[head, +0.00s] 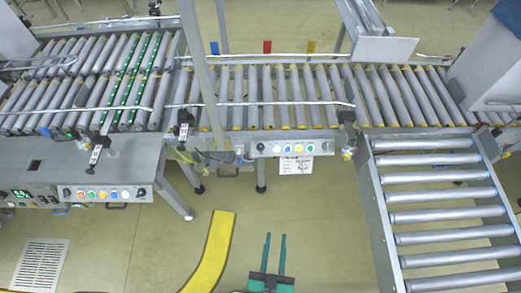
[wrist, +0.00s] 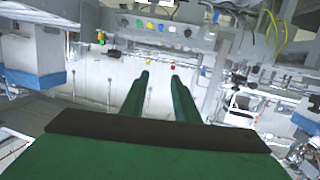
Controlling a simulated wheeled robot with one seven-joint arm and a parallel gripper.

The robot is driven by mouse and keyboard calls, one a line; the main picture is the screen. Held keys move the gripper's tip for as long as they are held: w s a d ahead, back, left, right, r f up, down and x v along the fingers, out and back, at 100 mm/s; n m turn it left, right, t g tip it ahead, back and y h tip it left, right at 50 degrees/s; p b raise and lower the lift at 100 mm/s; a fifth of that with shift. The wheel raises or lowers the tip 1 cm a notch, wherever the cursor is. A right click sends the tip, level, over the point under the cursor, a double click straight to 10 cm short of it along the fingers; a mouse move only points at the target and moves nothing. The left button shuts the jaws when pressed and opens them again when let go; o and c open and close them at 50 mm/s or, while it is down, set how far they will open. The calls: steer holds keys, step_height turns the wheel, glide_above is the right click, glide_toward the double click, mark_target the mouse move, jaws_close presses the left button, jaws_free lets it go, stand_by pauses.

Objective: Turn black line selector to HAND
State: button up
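Another black knob (head: 260,147) is at the left end of the panel under the middle conveyor. The frames do not show which is the line selector, and their labels and positions are too small to read. The wrist view shows a row of coloured buttons with a dark knob (wrist: 187,32) at its right end, beyond my fingertips. My gripper (head: 275,235) is open and empty above the floor, apart from both panels; its green fingers (wrist: 160,75) show in the wrist view.
Roller conveyors (head: 270,95) run across the back. A roller section (head: 440,200) comes forward at the right. A yellow curved strip (head: 213,250) lies on the floor left of my gripper. A white sheet (head: 296,165) hangs below the middle panel. Open floor lies between.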

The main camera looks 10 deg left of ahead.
steer(key=w+a+f+n+y, duration=0.1)
steer(key=w+a+f, duration=0.1)
steer(key=w+f, duration=0.35)
steer(key=w+a+f+y, duration=0.1)
steer(key=w+f, duration=0.2)
steer(key=w, duration=0.5)
steer(key=t+y, duration=0.1)
steer(key=y, duration=0.1)
glide_toward(261, 147)
steer(key=shift+n, duration=0.3)
steer(key=x, duration=0.8)
steer(key=shift+w+a, duration=0.2)
steer(key=c, duration=0.7)
